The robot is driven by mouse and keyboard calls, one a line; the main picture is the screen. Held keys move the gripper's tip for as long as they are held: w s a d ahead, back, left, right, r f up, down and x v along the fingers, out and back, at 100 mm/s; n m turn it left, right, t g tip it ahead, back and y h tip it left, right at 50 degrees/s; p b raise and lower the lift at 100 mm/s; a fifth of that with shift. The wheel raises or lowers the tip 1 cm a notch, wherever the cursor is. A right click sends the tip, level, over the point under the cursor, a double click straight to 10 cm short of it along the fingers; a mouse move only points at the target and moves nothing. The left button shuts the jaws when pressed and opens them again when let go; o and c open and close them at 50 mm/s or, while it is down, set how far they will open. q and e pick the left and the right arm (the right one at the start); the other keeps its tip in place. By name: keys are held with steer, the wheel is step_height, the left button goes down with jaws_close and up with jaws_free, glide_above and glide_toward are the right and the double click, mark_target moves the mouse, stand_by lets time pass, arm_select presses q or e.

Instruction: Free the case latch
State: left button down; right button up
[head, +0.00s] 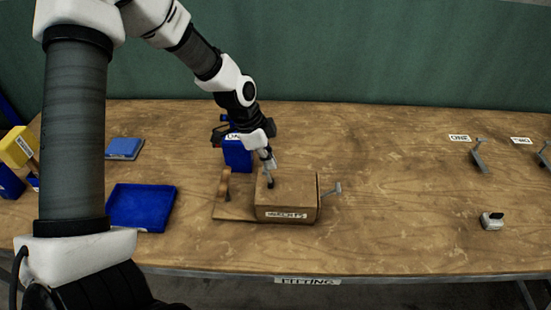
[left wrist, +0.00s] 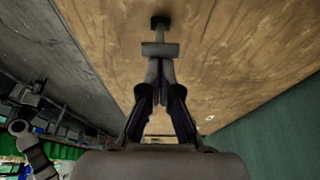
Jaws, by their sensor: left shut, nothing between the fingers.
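The case (head: 287,196) is a brown wooden box with a white label on its front, standing on the table. A small grey metal handle-like part (head: 331,190) sticks out at its right side; I cannot tell whether this is the latch. My left gripper (head: 269,176) is shut and empty, pointing down at the case's top; contact cannot be told. In the left wrist view the shut fingers (left wrist: 160,75) point at a grey crosspiece (left wrist: 160,49) and a dark round spot (left wrist: 160,22) over wood. My right gripper does not show.
A wooden board with a brown upright piece (head: 225,184) lies left of the case, with a blue block (head: 237,155) behind. A blue tray (head: 141,207) stands further left. Metal brackets (head: 479,157) and a small grey block (head: 491,221) are at right. The table between is clear.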

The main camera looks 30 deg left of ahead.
arm_select(q)
steer(key=shift+s+a+h, duration=0.2)
steer(key=shift+a+h, duration=0.1)
steer(key=shift+s+a, duration=0.15)
steer(key=shift+a, duration=0.05)
steer(key=shift+d+r, duration=0.15)
steer(key=shift+d, duration=0.05)
steer(key=shift+w+r+p, duration=0.2)
steer(key=shift+p, duration=0.15)
steer(key=shift+s+a+r+p, duration=0.1)
steer(key=shift+s+r+p, duration=0.05)
steer(key=shift+r+p, duration=0.3)
